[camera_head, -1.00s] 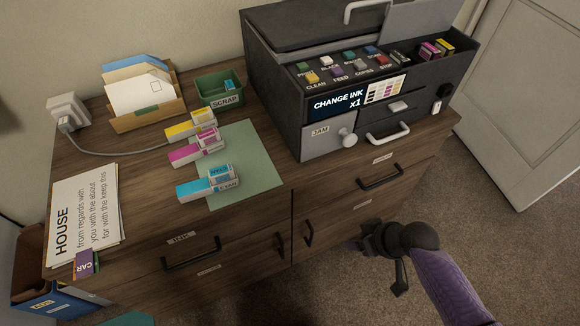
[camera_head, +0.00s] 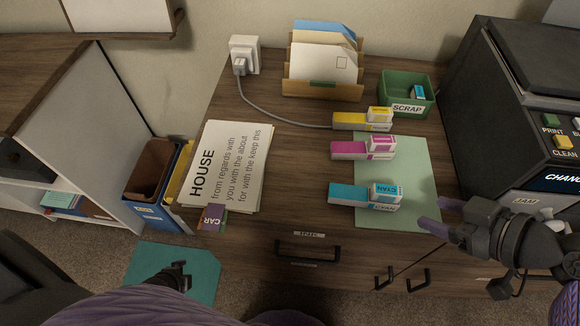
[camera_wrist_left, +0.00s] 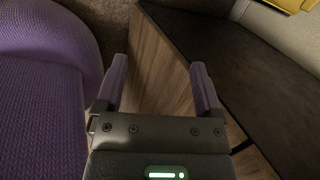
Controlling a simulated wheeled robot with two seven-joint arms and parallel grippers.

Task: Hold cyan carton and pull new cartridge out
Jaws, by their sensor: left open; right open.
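The cyan carton (camera_head: 386,193) lies on the green blotter (camera_head: 410,160), with a cyan and white cartridge piece (camera_head: 347,193) sticking out from its left side over the wood. My right gripper (camera_head: 434,215) is open and empty, with its purple fingers over the blotter's front right corner, right of the cyan carton and apart from it. My left gripper (camera_head: 178,268) is low in front of the desk, above a teal mat on the floor. In the left wrist view it (camera_wrist_left: 160,85) is open and empty beside a wooden side panel.
Magenta (camera_head: 381,147) and yellow (camera_head: 379,117) cartons lie behind the cyan one. A green scrap bin (camera_head: 405,92), a letter holder (camera_head: 322,90) and the dark printer (camera_head: 500,80) stand around them. Papers (camera_head: 228,165) lie on the left; a grey cable crosses behind.

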